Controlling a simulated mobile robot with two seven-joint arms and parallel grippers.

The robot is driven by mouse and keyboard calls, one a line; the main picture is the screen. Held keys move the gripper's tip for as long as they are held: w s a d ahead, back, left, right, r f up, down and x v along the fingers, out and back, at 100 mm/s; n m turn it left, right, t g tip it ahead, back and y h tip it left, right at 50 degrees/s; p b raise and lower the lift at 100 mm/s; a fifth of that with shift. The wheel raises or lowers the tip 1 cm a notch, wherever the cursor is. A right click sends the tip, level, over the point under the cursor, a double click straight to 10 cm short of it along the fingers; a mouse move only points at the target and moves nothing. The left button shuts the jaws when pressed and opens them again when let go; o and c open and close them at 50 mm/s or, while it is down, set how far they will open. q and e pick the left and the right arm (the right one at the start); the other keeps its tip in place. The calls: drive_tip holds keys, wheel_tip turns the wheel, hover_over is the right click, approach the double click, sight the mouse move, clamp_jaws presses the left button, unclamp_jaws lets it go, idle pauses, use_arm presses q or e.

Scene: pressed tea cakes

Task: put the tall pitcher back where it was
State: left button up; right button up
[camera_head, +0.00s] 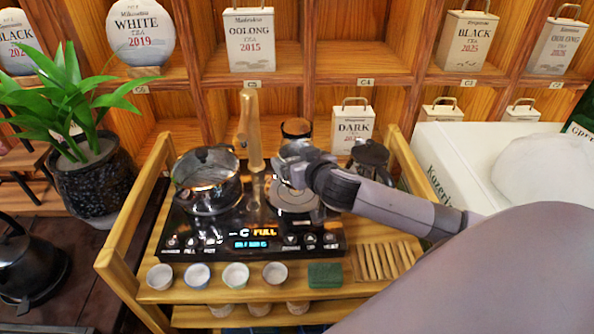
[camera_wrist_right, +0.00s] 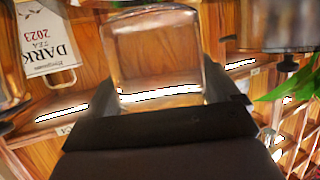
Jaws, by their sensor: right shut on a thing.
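My right gripper (camera_head: 290,172) is shut on a clear glass vessel, which looks like the tall pitcher (camera_head: 296,149). In the right wrist view the clear glass pitcher (camera_wrist_right: 155,60) stands between the fingers of my right gripper (camera_wrist_right: 160,112). In the head view the gripper and pitcher are over the back of the black hob (camera_head: 255,228), near its right ring. The gripper hides part of the pitcher, and I cannot tell whether its base touches anything. My left gripper is not in view.
A dark lidded pot (camera_head: 370,158) stands close behind my right wrist. Several small cups (camera_head: 236,275) line the front of the wooden cart (camera_head: 128,232). Shelves with tea tins are behind.

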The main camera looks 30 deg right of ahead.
wheel_tip(320, 180, down, 3)
drive_tip(key=shift+f, duration=0.1)
idle(0.3)
drive_tip(key=shift+f, duration=0.15)
drive_tip(key=o, duration=1.3)
drive_tip(key=shift+f, duration=0.15)
drive_tip(key=shift+o, duration=0.3)
